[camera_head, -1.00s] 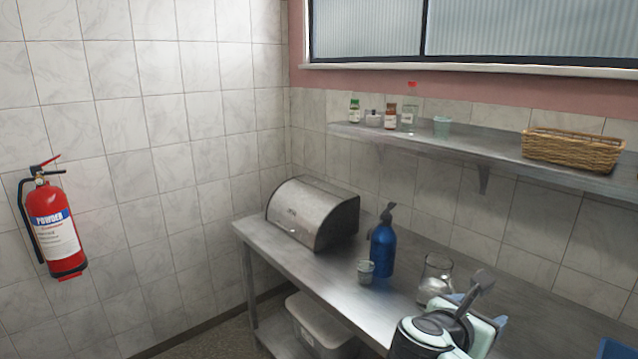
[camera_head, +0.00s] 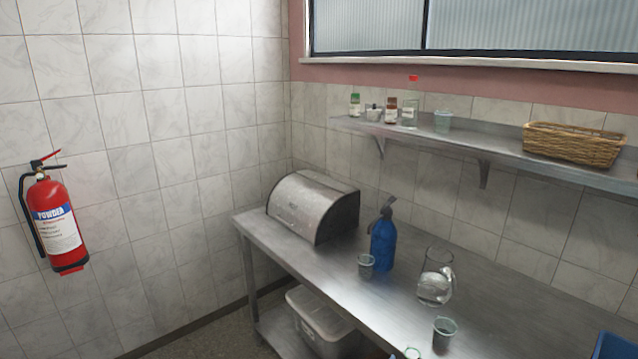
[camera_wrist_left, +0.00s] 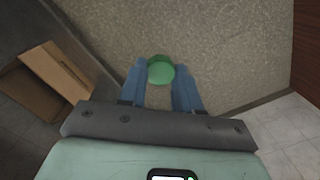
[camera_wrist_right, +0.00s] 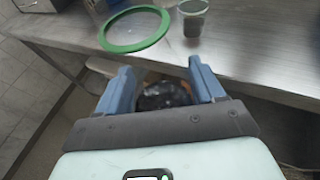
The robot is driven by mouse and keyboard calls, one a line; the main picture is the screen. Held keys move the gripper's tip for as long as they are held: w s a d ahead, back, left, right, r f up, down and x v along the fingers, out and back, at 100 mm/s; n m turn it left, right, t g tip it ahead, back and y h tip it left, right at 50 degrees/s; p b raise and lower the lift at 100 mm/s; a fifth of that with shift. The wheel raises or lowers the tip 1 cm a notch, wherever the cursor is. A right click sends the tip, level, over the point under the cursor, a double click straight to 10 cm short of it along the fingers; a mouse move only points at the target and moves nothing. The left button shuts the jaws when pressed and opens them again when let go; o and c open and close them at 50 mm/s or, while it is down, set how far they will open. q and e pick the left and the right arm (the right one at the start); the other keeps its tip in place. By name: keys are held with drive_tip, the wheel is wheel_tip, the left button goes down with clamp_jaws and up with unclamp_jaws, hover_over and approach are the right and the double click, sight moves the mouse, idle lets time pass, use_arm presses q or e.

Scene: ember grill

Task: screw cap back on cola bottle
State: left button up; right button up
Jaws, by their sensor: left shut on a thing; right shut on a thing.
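A green round cap (camera_wrist_left: 160,69) is between the fingertips of my left gripper (camera_wrist_left: 160,84) in the left wrist view. The gripper is shut on it, with the cap's flat face toward the camera and the floor beyond. My right gripper (camera_wrist_right: 163,84) is shut on a dark, glossy thing in the right wrist view, which looks like the cola bottle (camera_wrist_right: 163,96). Its neck and mouth cannot be made out. It is held just off the front edge of the steel table. Neither gripper shows in the head view, so the gap between cap and bottle cannot be told.
A green ring (camera_wrist_right: 135,28) and a cup (camera_wrist_right: 193,18) are near the right gripper. On the steel table (camera_head: 330,293) stand a blue siphon bottle (camera_head: 383,245), a glass jug (camera_head: 435,285), a cup (camera_head: 366,265) and a metal bread box (camera_head: 300,207). A wall shelf (camera_head: 470,143) hangs above.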

drive_tip(key=shift+n+y, duration=0.5)
drive_tip(key=shift+y, duration=0.1)
drive_tip(key=f, duration=0.1)
drive_tip(key=a+f, duration=0.1)
drive_tip(key=s+f, duration=0.1)
drive_tip(key=f, duration=0.1)
drive_tip(key=shift+s+a, duration=0.1)
drive_tip(key=shift+a, duration=0.25)
drive_tip(key=a+f+n+y, duration=0.8)
drive_tip(key=a+f, duration=0.3)
drive_tip(key=a, duration=0.2)
drive_tip(key=shift+a+f+y, duration=0.25)
drive_tip(key=shift+y, duration=0.45)
use_arm(q)
drive_tip(key=w+d+r+m, duration=0.2)
drive_tip(key=d+r, duration=0.7)
drive_tip(key=d, duration=0.2)
drive_tip(key=w+d+r+m, duration=0.2)
drive_tip(key=d+r+m, duration=0.1)
drive_tip(key=d+r, duration=0.7)
drive_tip(key=shift+d+r+t, duration=0.25)
drive_tip(key=shift+d+t, duration=0.15)
drive_tip(key=shift+w+f, duration=0.1)
drive_tip(key=shift+f, duration=0.05)
